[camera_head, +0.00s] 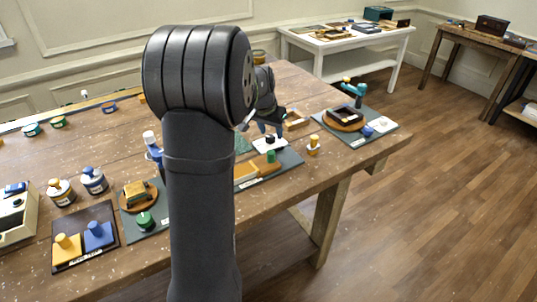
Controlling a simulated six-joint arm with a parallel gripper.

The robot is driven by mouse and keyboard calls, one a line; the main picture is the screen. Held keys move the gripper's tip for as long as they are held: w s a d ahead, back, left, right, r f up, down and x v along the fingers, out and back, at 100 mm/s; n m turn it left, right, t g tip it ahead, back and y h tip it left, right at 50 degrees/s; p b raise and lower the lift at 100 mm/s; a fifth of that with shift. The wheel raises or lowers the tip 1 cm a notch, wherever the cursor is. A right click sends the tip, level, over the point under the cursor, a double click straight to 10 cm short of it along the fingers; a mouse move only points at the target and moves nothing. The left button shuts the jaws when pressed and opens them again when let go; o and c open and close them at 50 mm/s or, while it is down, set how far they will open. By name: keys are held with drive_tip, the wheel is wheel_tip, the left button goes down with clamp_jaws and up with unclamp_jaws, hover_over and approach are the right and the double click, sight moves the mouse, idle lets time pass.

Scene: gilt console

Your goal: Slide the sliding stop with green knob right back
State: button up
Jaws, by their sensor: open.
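The sliding stop with the green knob (271,156) sits on a light wooden track (247,171) on a dark grey-green board, right of my arm's upright link. The knob is toward the board's right part. My gripper (270,131) is open, just behind and above the knob, over a small white block with a dark top (269,144). I cannot tell whether it touches anything. The left end of the board is hidden behind my arm.
A board with a round wooden tray (344,119) lies at the right back. A green round knob (145,220) and yellow and blue blocks (97,236) are at the left. The table's front edge is close to the track.

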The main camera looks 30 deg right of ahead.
sight(271, 152)
drive_tip(key=s+a+r+m+g+y, duration=0.15)
drive_tip(key=s+r, duration=0.25)
drive_tip(key=r, duration=0.4)
drive_tip(key=s+a+r+m+g+y, duration=0.1)
drive_tip(key=s+a+r+m+y, duration=0.15)
drive_tip(key=r, duration=0.55)
drive_tip(key=shift+n+t+h, duration=0.25)
drive_tip(key=shift+n+h, duration=0.15)
drive_tip(key=f, duration=1.1)
drive_tip(key=s+f, duration=0.1)
drive_tip(key=f, duration=0.5)
drive_tip(key=shift+a, duration=0.25)
drive_tip(key=shift+r, duration=0.1)
clamp_jaws()
